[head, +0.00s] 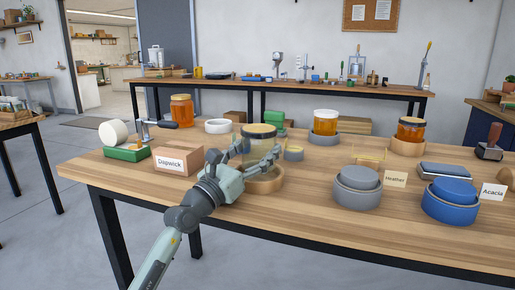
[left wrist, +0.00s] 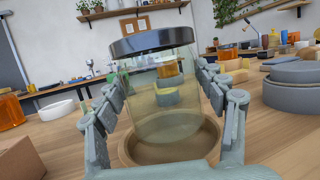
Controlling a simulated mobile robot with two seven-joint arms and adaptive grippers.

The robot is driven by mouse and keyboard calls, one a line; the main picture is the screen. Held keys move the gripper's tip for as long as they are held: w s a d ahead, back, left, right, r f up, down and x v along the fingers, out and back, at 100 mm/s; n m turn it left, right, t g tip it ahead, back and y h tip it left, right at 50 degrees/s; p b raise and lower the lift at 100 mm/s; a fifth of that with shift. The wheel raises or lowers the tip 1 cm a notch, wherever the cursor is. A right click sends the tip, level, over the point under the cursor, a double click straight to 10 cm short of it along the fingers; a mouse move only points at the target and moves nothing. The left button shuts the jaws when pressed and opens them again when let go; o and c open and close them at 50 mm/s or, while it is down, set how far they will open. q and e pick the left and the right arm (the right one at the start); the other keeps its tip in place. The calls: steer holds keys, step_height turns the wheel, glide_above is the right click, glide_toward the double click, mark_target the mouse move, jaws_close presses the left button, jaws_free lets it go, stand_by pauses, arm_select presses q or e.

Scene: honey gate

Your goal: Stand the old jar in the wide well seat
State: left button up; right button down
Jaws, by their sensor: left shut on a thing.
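The old jar (head: 261,132) is pale, see-through glass with a dark lid. My left gripper (head: 258,153) is shut on it, with a finger on each side of the glass. In the left wrist view the jar (left wrist: 165,115) looks roughly upright. A round wooden seat with a raised rim (head: 266,187) is directly under it; its rim also shows in the left wrist view (left wrist: 213,137). The jar's bottom is over or inside the rim's opening; I cannot tell whether it touches the floor of the seat. My right gripper is not in view.
A cardboard box marked Dupwick (head: 178,161) stands left of my gripper. A grey round stack (head: 357,190) and a blue one (head: 450,202) stand to the right. Honey jars (head: 182,110) and a white ring (head: 218,126) are behind. The front table edge is clear.

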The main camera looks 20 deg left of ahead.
arm_select(q)
steer(key=o, duration=1.4)
steer(key=shift+o, duration=0.2)
